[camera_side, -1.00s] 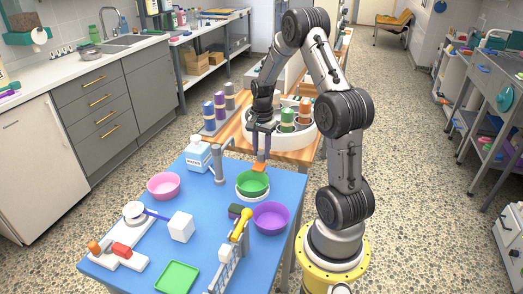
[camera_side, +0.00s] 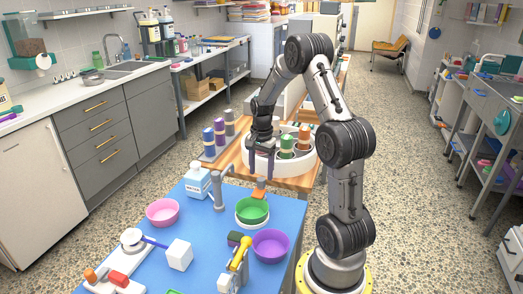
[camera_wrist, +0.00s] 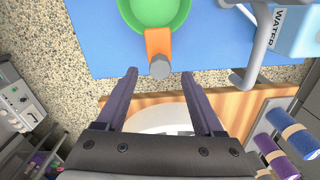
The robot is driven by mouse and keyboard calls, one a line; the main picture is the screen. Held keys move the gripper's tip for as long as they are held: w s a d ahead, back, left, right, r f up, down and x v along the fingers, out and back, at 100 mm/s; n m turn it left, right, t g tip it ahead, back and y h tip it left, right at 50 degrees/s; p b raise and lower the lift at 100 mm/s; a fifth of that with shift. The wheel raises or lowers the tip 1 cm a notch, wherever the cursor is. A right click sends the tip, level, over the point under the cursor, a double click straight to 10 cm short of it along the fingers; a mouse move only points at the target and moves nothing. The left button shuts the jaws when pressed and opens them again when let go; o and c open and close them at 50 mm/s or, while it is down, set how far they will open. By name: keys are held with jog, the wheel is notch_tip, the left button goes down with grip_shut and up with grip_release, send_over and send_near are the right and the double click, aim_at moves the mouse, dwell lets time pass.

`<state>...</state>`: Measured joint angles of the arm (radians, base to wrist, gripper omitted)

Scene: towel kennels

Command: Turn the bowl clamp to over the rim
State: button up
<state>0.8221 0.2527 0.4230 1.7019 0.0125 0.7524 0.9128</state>
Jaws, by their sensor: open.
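The green bowl (camera_side: 252,208) sits in a white round holder on the blue table. The orange clamp (camera_side: 260,194) is at the bowl's far edge, on the side towards my arm. In the wrist view the orange clamp (camera_wrist: 158,43) runs from the green bowl (camera_wrist: 154,10) to a grey knob (camera_wrist: 160,68), its orange end meeting the rim. I cannot tell how far it covers the rim. My gripper (camera_side: 262,165) is open and empty, just beyond the clamp. In the wrist view my gripper (camera_wrist: 160,74) has its fingertips either side of the knob's line, with the height gap unclear.
A grey tap (camera_side: 217,188) and the white water bottle (camera_side: 197,181) stand left of the bowl. A purple bowl (camera_side: 270,245) and a yellow-topped device (camera_side: 240,253) are in front. A white round rack (camera_side: 262,166) with coloured rolls stands behind my gripper.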

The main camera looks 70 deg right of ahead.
notch_tip(320, 180, up, 11)
dwell(0.3)
jog(key=shift+r, duration=0.1)
jog(key=w+a+r+n+t+h, duration=0.15)
jog(key=a+r+n, duration=0.35)
jog(key=a, duration=0.5)
jog(key=a+r+n+t, duration=0.2)
jog(key=a+r, duration=0.4)
jog(key=a, duration=0.3)
jog(key=s+a+f+n+t, duration=0.1)
jog(key=s+a+f+n, duration=0.1)
jog(key=s+a+n, duration=0.3)
jog(key=s+a+f+n+t+y, duration=0.1)
jog(key=s+a+f+n, duration=0.1)
jog(key=s+a+n, duration=0.3)
jog(key=s+n, duration=0.3)
jog(key=shift+a+f, duration=0.25)
jog(key=shift+a, duration=0.15)
jog(key=shift+y, duration=0.25)
